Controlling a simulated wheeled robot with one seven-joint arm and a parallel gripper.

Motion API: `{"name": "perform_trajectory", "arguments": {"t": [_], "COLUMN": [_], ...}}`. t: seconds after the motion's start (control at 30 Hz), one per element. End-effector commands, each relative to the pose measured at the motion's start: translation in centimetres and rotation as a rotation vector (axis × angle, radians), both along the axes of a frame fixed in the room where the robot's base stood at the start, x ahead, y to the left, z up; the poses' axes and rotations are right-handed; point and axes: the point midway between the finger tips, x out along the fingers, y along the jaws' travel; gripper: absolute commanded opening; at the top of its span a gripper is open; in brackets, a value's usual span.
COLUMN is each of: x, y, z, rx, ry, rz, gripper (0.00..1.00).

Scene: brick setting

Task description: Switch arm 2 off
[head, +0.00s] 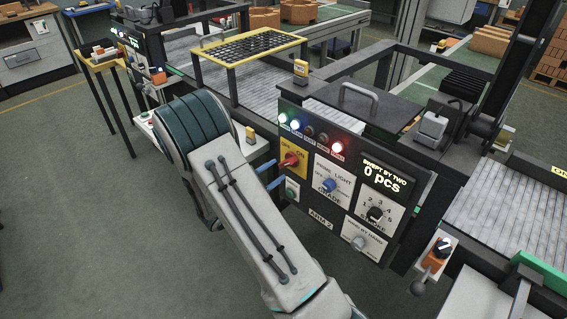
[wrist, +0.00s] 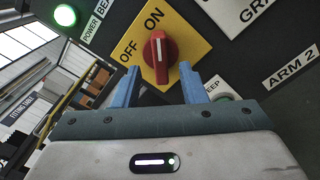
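The switch is a red knob (head: 290,160) on a yellow plate marked OFF and ON, on the dark panel labelled ARM 2 (head: 321,218). In the wrist view the red knob (wrist: 159,58) has a white line pointing up toward the ON mark (wrist: 154,17); OFF (wrist: 129,52) is at its left. My gripper (head: 277,172) is just in front of the panel, left of and slightly below the knob. In the wrist view my gripper (wrist: 160,68) is open, its blue fingertips on either side of the knob. I cannot tell whether they touch it.
A green button (head: 292,188) sits below the yellow plate. A blue knob (head: 329,185), a black dial (head: 375,213) and a grey knob (head: 358,243) are to the right. A display (head: 383,180) reads 0 pcs. Green, white and red lamps (head: 337,148) are lit along the top.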

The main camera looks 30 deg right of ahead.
Motion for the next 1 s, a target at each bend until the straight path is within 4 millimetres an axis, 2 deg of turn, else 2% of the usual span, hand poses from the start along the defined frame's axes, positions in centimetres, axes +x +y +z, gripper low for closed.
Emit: {"name": "perform_trajectory", "arguments": {"t": [0.1,0.23,0.63,0.67,0.7,0.8,1.0], "x": [0.6,1.2,1.5,1.5,1.5,1.5,1.5], "y": [-2.1,-3.5,-4.2,-4.2,-4.2,-4.2,-4.2], "z": [0.1,0.1,0.0,0.0,0.0,0.0,0.0], "rx": [0.001,0.000,0.001,0.001,0.001,0.001,0.000], "ry": [0.001,-0.001,0.000,0.000,0.000,0.000,0.003], "rz": [-0.004,-0.003,0.000,0.000,0.000,0.000,0.000], "gripper": [0.38,0.38,0.38,0.35,0.24,0.00,0.00]}}
